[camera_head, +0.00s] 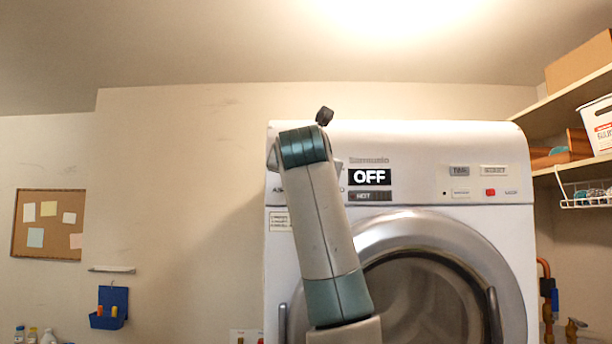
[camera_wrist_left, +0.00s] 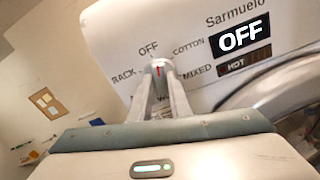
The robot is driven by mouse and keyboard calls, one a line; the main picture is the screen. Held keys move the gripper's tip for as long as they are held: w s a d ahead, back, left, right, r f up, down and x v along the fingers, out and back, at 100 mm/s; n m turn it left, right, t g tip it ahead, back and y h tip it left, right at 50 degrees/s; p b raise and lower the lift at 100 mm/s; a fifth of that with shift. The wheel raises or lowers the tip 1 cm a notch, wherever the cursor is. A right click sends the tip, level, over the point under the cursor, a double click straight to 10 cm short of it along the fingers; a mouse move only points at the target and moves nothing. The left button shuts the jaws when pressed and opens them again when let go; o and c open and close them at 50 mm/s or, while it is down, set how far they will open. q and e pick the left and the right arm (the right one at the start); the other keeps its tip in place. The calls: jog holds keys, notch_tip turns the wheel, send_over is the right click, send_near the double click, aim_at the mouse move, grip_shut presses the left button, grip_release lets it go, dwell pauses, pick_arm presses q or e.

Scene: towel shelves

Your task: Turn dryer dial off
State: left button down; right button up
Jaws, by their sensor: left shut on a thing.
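The dryer (camera_head: 400,150) stands against the wall, and its display (camera_head: 370,177) reads OFF with HOT below. The round dial (camera_wrist_left: 160,64) shows in the left wrist view, with a red mark on it and the labels OFF, COTTON, MIXED and RACK around it. The label OFF is just above the dial. My left gripper (camera_wrist_left: 163,74) is shut on the dial, one finger on each side. In the head view my left arm hides the dial and the gripper. My right gripper is in neither view.
The round dryer door (camera_head: 415,225) is below the panel. Shelves (camera_head: 575,95) with boxes and a wire basket (camera_head: 587,197) are at the right. A corkboard (camera_head: 48,224) and a blue wall holder (camera_head: 110,308) hang at the left. The wall left of the dryer is mostly bare.

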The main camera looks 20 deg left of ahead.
pick_arm(q)
jog(key=shift+f+n, duration=0.2)
jog(key=shift+n, duration=1.3)
jog(key=c, duration=1.6)
grip_release()
jog(key=shift+r, duration=0.15)
jog(key=shift+c, duration=0.2)
jog(key=shift+s, duration=0.1)
jog(key=b+v, duration=0.9)
jog(key=v, duration=0.8)
